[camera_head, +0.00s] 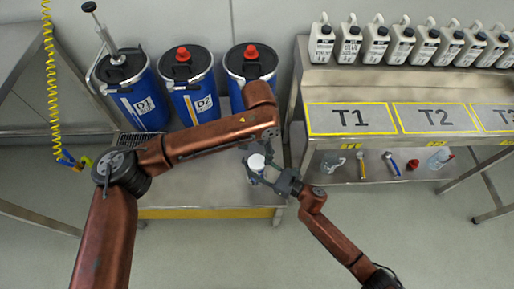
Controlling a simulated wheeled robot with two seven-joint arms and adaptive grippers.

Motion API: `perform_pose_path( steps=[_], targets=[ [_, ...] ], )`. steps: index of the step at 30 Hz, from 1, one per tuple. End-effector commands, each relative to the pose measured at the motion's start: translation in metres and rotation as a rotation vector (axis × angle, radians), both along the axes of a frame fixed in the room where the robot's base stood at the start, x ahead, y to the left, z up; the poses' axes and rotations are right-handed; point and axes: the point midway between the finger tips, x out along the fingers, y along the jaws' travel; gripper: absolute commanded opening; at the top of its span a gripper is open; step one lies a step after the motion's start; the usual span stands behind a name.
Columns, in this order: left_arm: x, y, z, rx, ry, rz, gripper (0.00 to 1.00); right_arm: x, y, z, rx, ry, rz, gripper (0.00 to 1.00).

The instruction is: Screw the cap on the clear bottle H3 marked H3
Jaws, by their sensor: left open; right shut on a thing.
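A small white round thing (256,162), seen from above, is between my two grippers over the front of the low metal bench. It looks like a cap or bottle top, but I cannot tell which, and no H3 mark is readable. My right gripper (264,176) comes in from the lower right and is shut on it or on what is under it. My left gripper (256,150) reaches down from above, open, close to the white top. The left wrist and fingers hide part of this spot. A clear bottle body is not distinguishable there.
Blue drums (192,88) stand on the low bench (200,199) behind my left arm. At right, a steel table (322,86) has marked areas T1 and T2 and several white jugs (376,44).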

Motion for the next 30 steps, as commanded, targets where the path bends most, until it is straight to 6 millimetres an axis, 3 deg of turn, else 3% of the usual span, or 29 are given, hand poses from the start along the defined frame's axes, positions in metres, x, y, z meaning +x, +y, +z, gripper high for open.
perform_pose_path(
  steps=[1,13,26,30],
  targets=[
    [0.000,0.000,-0.009,0.001,0.003,0.000,0.62,-0.002,-0.003,-0.011,-0.010,0.015,-0.004,0.00],
    [0.001,0.001,-0.064,-0.001,0.002,0.000,0.62,-0.002,-0.003,-0.011,-0.011,0.014,-0.004,0.00],
    [0.001,0.001,-0.072,-0.001,0.001,0.000,0.62,-0.002,-0.003,-0.011,-0.011,0.014,-0.004,0.00],
    [0.001,0.001,-0.072,-0.001,0.001,0.000,0.53,-0.002,-0.003,-0.011,-0.011,0.014,-0.004,0.00]
  ],
)
